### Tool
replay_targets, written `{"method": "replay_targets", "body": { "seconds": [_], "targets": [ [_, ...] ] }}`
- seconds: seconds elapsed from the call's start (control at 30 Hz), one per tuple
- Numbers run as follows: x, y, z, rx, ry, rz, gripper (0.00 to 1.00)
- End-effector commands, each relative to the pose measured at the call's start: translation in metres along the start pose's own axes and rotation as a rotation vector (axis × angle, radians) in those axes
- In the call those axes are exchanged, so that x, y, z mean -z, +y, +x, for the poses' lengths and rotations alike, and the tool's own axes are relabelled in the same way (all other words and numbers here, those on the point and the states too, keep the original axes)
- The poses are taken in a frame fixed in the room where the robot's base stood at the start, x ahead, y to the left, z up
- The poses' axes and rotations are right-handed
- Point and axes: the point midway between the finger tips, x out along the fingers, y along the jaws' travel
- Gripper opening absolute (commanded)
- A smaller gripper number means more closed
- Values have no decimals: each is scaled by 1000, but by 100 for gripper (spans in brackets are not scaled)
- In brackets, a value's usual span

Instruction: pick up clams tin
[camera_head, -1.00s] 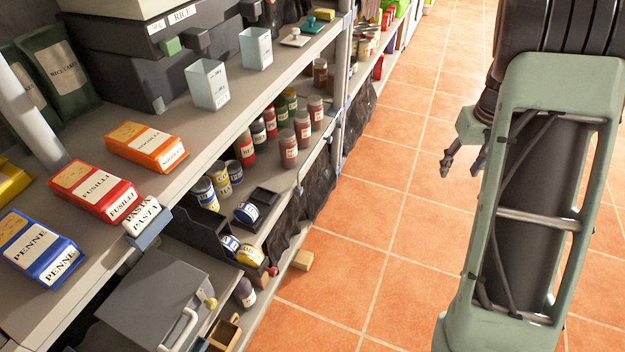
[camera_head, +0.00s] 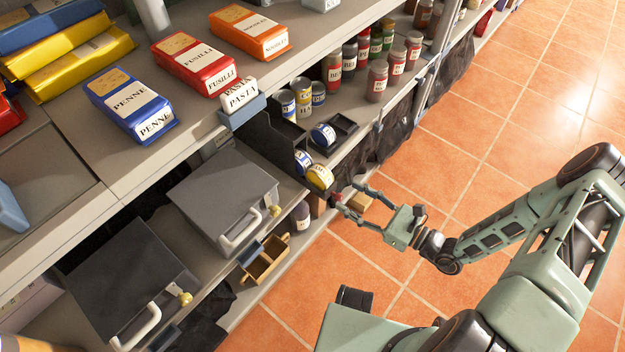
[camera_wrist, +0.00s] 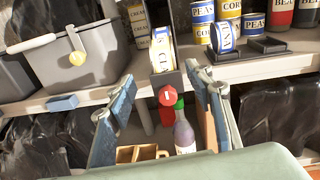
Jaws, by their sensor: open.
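A short tin with a yellow label (camera_head: 319,176) lies on its side at the front end of a dark dispenser rack (camera_head: 272,142) on the middle shelf. It also shows in the wrist view (camera_wrist: 162,50); its lettering is not clearly readable, so I cannot confirm it is the clams tin. A blue-labelled tin (camera_head: 303,160) lies just behind it. My gripper (camera_head: 343,192) is open and empty in front of the shelf edge, pointing at the rack. In the wrist view its fingers (camera_wrist: 163,78) stand apart, below and either side of the yellow tin, not touching it.
Another blue-labelled tin (camera_head: 323,135) lies in a second rack to the right. Upright corn and peas tins (camera_wrist: 229,10) stand behind. Grey lidded boxes (camera_head: 222,195) stand left. A purple bottle (camera_wrist: 184,135) and wooden crate (camera_head: 265,262) are below. The floor in front is open.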

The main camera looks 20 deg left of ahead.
Motion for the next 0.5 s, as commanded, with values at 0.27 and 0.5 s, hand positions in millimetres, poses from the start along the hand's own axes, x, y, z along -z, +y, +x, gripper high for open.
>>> {"method": "replay_targets", "body": {
  "seconds": [0.27,0.5],
  "targets": [
    [-1,-5,27,60,-37,64,48],
    [-2,-7,58,59,-34,61,48]
  ]
}}
